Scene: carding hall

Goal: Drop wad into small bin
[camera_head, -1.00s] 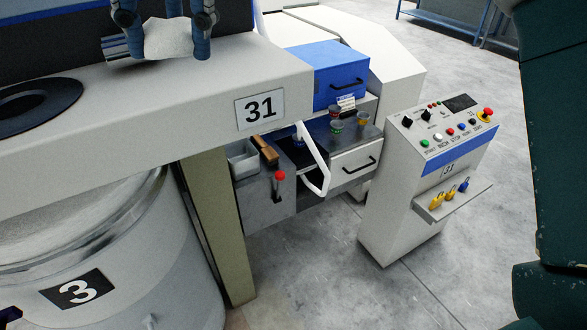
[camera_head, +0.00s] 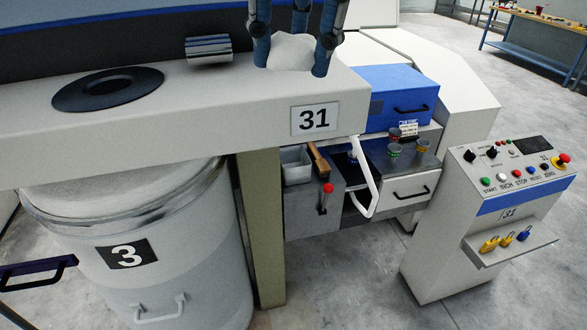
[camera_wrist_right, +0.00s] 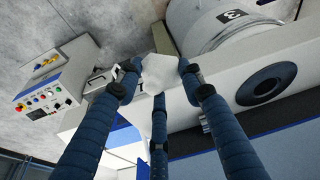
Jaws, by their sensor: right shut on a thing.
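The white, fluffy wad (camera_head: 292,52) is between the blue fingers of my right gripper (camera_head: 296,55), which is shut on it. They are near the right end of the machine's pale ledge in the head view; the height above it is hard to tell. The wad also shows between the fingers in the right wrist view (camera_wrist_right: 157,72). A small, open, light grey bin (camera_head: 297,172) sits below and beyond the ledge's right end, beside a wooden-handled brush. It is apart from my gripper. My left gripper is not in view.
The pale ledge (camera_head: 190,112) bears a black ring (camera_head: 66,92) and plate 31. A white lever (camera_head: 366,178) and a red-knobbed lever (camera_head: 327,192) stand near the bin. Cups sit farther right. A control pedestal (camera_head: 455,235) stands at right, with clear floor before it.

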